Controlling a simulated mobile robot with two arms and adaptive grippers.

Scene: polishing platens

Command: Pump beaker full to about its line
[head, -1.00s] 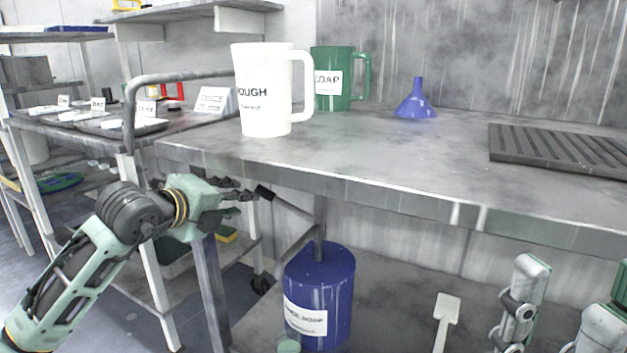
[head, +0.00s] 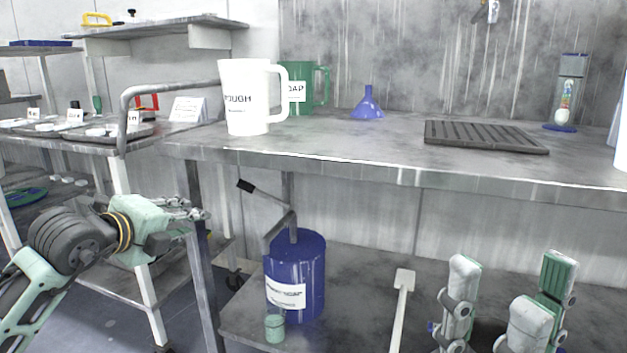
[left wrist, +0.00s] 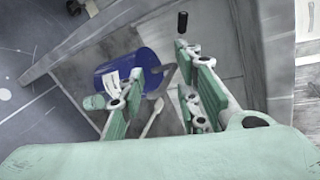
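A blue drum (head: 312,262) with a white label stands on the lower shelf under the bench. Its grey pump lever rises to the left and ends in a black grip (head: 246,186), also visible in the left wrist view (left wrist: 183,22). A small green beaker (head: 275,328) stands at the drum's front left; its line and contents cannot be made out. My left gripper (head: 198,212) is open and empty, left of and below the black grip, apart from it. My right gripper (head: 511,275) is at lower right, its fingers apart with nothing between them.
The bench above holds a white jug (head: 243,98), a green soap jug (head: 300,88), a blue funnel (head: 367,103) and a dark ribbed mat (head: 485,136). A white paddle (head: 401,300) is right of the drum. A bench leg stands beside my left gripper.

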